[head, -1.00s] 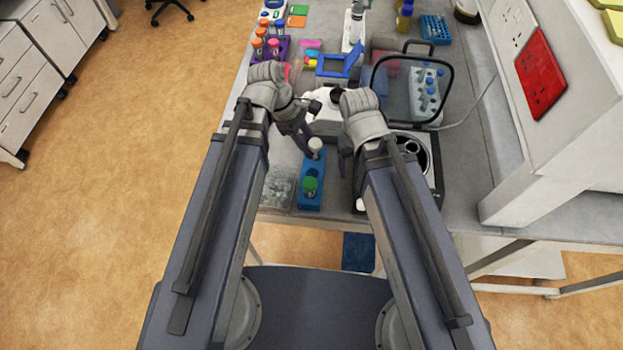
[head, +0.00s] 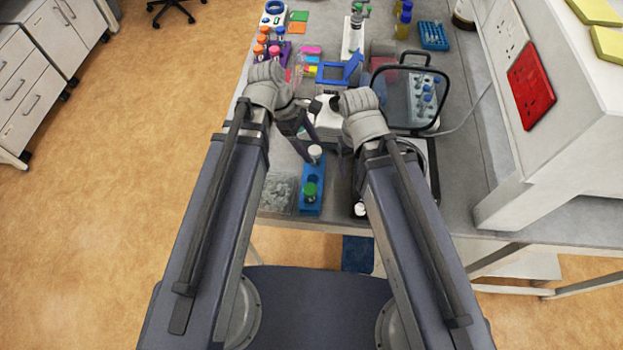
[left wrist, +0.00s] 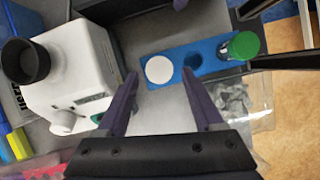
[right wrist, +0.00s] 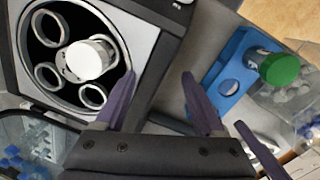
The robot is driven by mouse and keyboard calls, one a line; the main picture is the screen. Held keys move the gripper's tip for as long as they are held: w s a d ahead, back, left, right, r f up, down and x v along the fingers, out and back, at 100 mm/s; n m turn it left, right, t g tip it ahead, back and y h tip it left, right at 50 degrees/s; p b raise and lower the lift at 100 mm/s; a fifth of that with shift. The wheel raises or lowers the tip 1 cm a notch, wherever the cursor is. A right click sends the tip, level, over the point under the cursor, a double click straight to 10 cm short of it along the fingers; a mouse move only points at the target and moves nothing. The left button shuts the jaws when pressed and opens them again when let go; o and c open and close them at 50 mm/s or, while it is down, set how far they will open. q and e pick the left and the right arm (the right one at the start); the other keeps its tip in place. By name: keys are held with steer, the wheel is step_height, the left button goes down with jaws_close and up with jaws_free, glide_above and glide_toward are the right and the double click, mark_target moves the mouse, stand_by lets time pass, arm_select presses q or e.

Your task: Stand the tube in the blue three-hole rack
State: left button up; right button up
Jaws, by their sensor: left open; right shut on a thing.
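The blue three-hole rack (left wrist: 202,52) stands near the front edge of the bench. A white-capped tube (left wrist: 159,69) is upright at its far end; a green-capped tube (left wrist: 241,46) stands at its near end. The middle hole (left wrist: 193,62) is empty. My left gripper (left wrist: 159,73) is open, its fingers on either side of the white cap with a gap each side. My right gripper (right wrist: 160,74) is between the rack and the centrifuge. Its fingers stand apart and I see nothing between them; its hold cannot be made out.
The centrifuge (right wrist: 155,50) has an open rotor holding another white-capped tube (right wrist: 88,60). A white device with a black top (left wrist: 82,70) stands beyond the rack. A clear tray (head: 277,192) lies left of the rack. A blue-capped tube rack (head: 424,98) stands at the back right.

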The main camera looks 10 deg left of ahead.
arm_select(q)
step_height(320, 180, up, 15)
steer(key=p, duration=1.4)
steer(key=w+d+n+t, duration=0.1)
steer(key=w+d+n, duration=0.3)
steer(key=w, duration=0.8)
steer(key=shift+d+f+t+b, duration=0.2)
steer(key=shift+d+t+b, duration=0.1)
steer(key=shift+d, duration=0.1)
steer(key=shift+f, duration=0.1)
